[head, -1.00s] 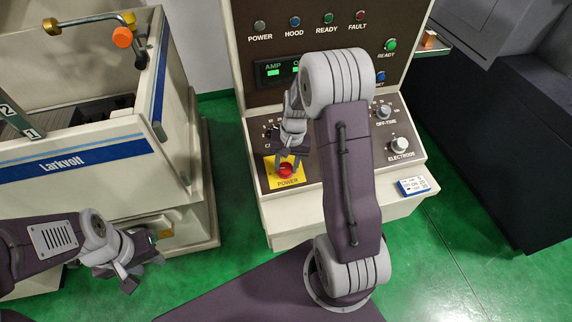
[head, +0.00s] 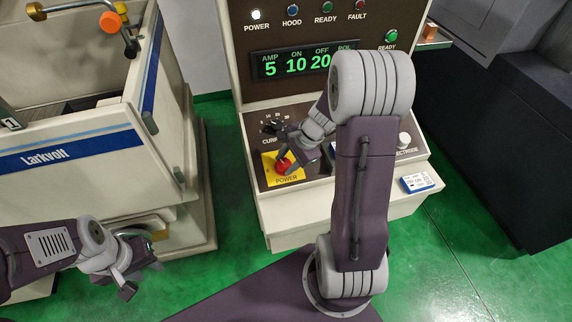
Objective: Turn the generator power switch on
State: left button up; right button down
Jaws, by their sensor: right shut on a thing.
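The generator panel (head: 258,98) stands ahead of me. Its red power switch knob (head: 283,168) sits on a yellow plate marked POWER (head: 297,177). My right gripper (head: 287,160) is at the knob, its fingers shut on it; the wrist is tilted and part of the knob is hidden. The power lamp (head: 256,15) glows white, and the display (head: 304,62) shows 5, 10 and 20 in green. The display's right end is hidden by my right arm. My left gripper (head: 143,275) hangs away from the panel at lower left; its finger gap is unclear.
The Larkvolt machine tank (head: 70,150) stands at left, with an orange-knobbed arm (head: 110,21) above. A current knob (head: 272,128) is just above the power switch. A small blue-white device (head: 418,182) lies on the ledge at right. Green floor is clear between machine and generator.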

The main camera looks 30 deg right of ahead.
jog(key=m+t+b, duration=0.1)
jog(key=m, duration=0.1)
jog(key=m+b, duration=0.1)
jog(key=m, duration=0.2)
jog(key=shift+s+f+t+b, duration=0.1)
jog(key=shift+s+t+b, duration=0.05)
jog(key=shift+t+b, duration=0.25)
dwell(0.3)
jog(key=c, duration=0.9)
grip_release()
jog(key=shift+o, duration=0.2)
jog(key=p+v, duration=0.2)
jog(key=v, duration=0.7)
